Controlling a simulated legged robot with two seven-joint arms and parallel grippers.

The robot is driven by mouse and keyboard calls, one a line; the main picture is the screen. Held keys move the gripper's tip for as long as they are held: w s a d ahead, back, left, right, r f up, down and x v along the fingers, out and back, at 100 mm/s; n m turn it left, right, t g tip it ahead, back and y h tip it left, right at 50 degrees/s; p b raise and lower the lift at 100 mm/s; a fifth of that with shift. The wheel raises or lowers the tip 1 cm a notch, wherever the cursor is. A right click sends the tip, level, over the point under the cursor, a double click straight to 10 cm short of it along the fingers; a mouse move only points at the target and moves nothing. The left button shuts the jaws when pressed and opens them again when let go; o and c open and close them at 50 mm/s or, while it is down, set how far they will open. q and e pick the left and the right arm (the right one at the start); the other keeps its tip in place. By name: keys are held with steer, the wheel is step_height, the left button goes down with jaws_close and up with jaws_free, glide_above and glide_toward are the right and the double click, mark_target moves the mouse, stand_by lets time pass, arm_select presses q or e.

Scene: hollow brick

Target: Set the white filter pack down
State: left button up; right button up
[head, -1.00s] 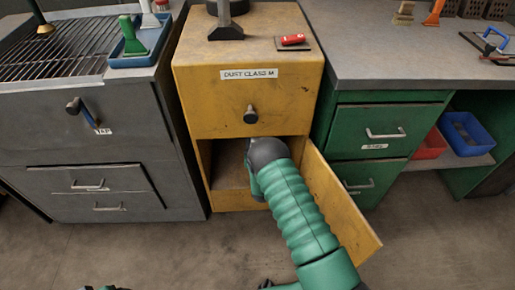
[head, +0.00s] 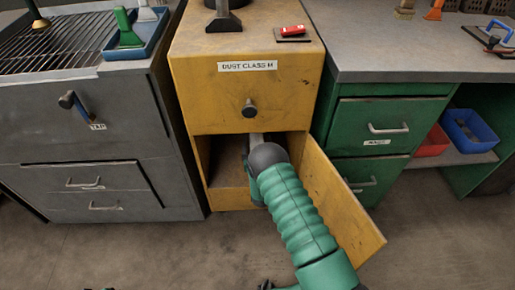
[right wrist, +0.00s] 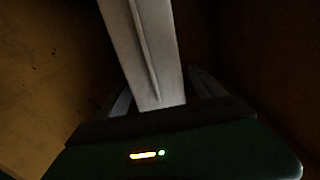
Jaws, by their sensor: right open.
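The white filter pack (right wrist: 148,50) shows in the right wrist view as a pale, ridged slab, tilted in the picture and standing between the fingers. My right gripper (right wrist: 158,95) is open, with a finger on each side of the pack. Whether either finger touches it I cannot tell. In the head view my right arm reaches into the lower compartment of the yellow cabinet (head: 190,95); the wrist hides most of the gripper. A pale piece (head: 256,139) shows just above the wrist. Only a dark bit of what seems my left gripper (head: 268,285) shows at the bottom edge.
The cabinet's door (head: 345,205) stands open right of my arm. The compartment floor (head: 228,198) looks bare at the left. A grey cabinet (head: 100,145) stands left, and a green drawer unit (head: 375,140) right. A red item (head: 292,30) lies on top of the yellow cabinet.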

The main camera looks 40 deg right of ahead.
steer(key=p+v, duration=0.4)
steer(key=v, duration=0.7)
steer(key=w+a+r+n+g+y, duration=0.2)
steer(key=a+r+g+y, duration=0.3)
steer(key=a, duration=0.4)
arm_select(q)
steer(key=v, duration=0.2)
steer(key=w+v, duration=0.1)
steer(key=v, duration=0.1)
steer(key=shift+r, duration=0.25)
arm_select(e)
steer(key=s+a+r+n+g+y, duration=0.1)
steer(key=s+a+r+g, duration=0.1)
steer(key=s, duration=0.5)
steer(key=s+a+r+n+g+y, duration=0.1)
steer(key=s+a+r+g+y, duration=0.1)
steer(key=s, duration=0.6)
steer(key=s+a+r+n+g+y, duration=0.1)
steer(key=s+a+r+n+g, duration=0.1)
steer(key=s, duration=0.5)
step_height(320, 180, up, 3)
steer(key=a+g, duration=0.1)
steer(key=a, duration=0.1)
steer(key=shift+s+a+f+g+y, duration=0.15)
steer(key=shift+s+a+g+y, duration=0.15)
steer(key=shift+s+a, duration=0.05)
arm_select(q)
steer(key=shift+c, duration=0.2)
arm_select(e)
steer(key=shift+c, duration=0.2)
